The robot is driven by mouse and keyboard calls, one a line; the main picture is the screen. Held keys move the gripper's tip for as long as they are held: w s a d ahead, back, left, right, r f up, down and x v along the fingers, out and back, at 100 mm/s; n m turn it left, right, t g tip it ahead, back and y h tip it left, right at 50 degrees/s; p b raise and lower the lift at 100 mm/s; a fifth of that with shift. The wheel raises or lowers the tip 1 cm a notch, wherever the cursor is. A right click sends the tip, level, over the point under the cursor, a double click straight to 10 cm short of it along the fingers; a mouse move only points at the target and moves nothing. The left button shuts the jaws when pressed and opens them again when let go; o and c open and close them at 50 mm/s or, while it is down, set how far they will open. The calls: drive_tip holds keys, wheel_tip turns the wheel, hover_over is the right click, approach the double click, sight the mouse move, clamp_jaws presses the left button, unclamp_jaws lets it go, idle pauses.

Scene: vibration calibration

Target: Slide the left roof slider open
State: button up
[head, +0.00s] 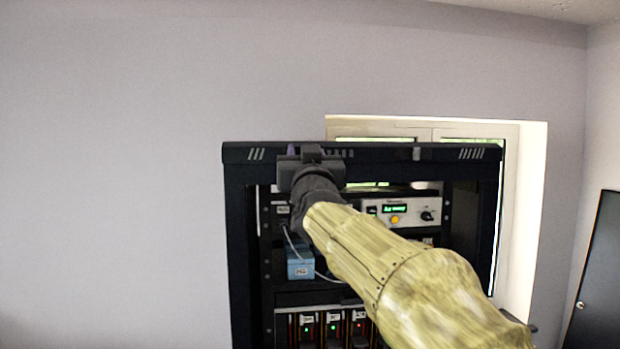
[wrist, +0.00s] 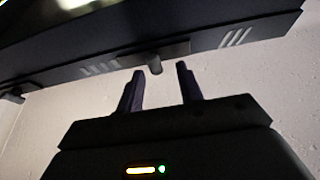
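The black cabinet's roof edge (head: 370,152) runs across the head view, with pale slanted vent marks. The left roof slider's small grey knob (wrist: 154,65) shows in the wrist view under the roof edge (wrist: 215,42). My gripper (wrist: 160,70) is open, its two dark purple fingers apart, with the knob in line with the gap near the fingertips. I cannot tell whether either finger touches it. In the head view my gripper (head: 292,150) is at the left part of the roof edge and hides this slider.
A second slider knob (head: 416,153) is on the right part of the roof edge; it also shows at the wrist view's left (wrist: 14,96). Instruments (head: 395,211) and a blue box (head: 299,264) fill the cabinet. A window (head: 530,200) is behind; bare wall lies left.

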drive_tip(key=b+v, duration=0.7)
drive_tip(key=v, duration=1)
drive_tip(key=shift+a, duration=0.1)
drive_tip(key=w+d+f+n+g+b, duration=0.1)
drive_tip(key=w+f+g, duration=0.15)
drive_tip(key=f, duration=0.85)
drive_tip(key=w+d+f+g+b, duration=0.1)
drive_tip(key=f+g, duration=0.3)
drive_tip(key=f, duration=0.7)
drive_tip(key=w+f+n+g+b, duration=0.1)
drive_tip(key=w+f+g, duration=0.15)
drive_tip(key=f, duration=0.85)
drive_tip(key=s+d+f+m+g+h, duration=0.1)
drive_tip(key=s+d+f+g, duration=0.2)
drive_tip(key=s+f, duration=0.3)
drive_tip(key=s+d+f+m+g+h+b, duration=0.1)
drive_tip(key=s+d+f+g, duration=0.3)
drive_tip(key=f, duration=0.9)
drive_tip(key=s+d+f+m+g, duration=0.1)
drive_tip(key=s+d+f+g, duration=0.2)
drive_tip(key=s+f, duration=0.5)
drive_tip(key=shift+d+f+g+h+b, duration=0.4)
drive_tip(key=shift+d+f, duration=0.3)
drive_tip(key=shift+f, duration=0.3)
